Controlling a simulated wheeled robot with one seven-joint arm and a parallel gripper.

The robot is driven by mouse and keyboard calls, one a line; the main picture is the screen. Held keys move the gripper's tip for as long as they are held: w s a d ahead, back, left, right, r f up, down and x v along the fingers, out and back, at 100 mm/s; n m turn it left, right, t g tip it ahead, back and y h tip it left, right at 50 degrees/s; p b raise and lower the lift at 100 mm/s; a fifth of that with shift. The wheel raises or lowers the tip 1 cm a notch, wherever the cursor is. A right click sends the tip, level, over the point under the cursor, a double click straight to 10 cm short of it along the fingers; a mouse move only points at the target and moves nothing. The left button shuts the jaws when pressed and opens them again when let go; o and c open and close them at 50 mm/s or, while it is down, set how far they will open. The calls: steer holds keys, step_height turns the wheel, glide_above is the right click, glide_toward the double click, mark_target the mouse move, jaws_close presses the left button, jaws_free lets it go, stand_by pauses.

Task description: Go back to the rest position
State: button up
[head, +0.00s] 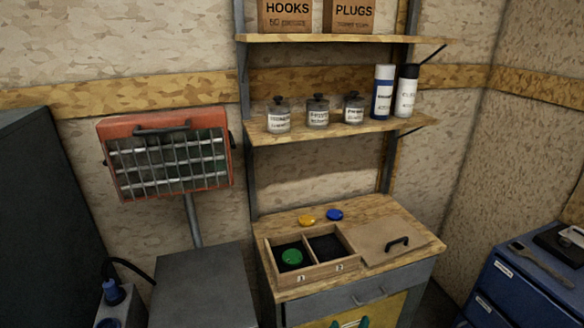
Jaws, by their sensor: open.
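My gripper is not in view in the head view, and no part of my arm can be made out. A wooden box (303,270) with two dark compartments, apparently marked 1 and 2, sits on the wooden bench top (375,206). A green disc (292,257) lies in the left compartment; the right compartment looks empty. A yellow-orange disc (307,221) and a blue disc (334,215) lie on the bench behind the box. A flat wooden panel (375,236) with a black handle lies right of the compartments.
Shelves above hold jars (318,112), bottles (382,92) and cartons (285,15). A red-framed rack (168,158) stands left, above a grey cabinet (203,285). A blue drawer unit (515,290) with tools on top stands lower right. A dark cabinet (45,215) fills the left edge.

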steer(key=s+a+f+n+t+y, duration=0.1)
steer(key=s+a+f+y, duration=0.2)
steer(key=s, duration=0.6)
steer(key=s+a+f+n+t+y, duration=0.15)
steer(key=s+a+f, duration=0.3)
steer(key=s, duration=0.45)
steer(key=s+a+r+m+y, duration=0.1)
steer(key=s+a+r+m, duration=0.1)
steer(key=s, duration=0.7)
steer(key=s+a+r+m+y, duration=0.1)
steer(key=s+a, duration=0.4)
steer(key=s, duration=0.5)
step_height(320, 180, up, 3)
steer(key=shift+s+a+f+m+t, duration=0.15)
steer(key=shift+a+f+m+t, duration=0.1)
steer(key=shift+m+t, duration=0.15)
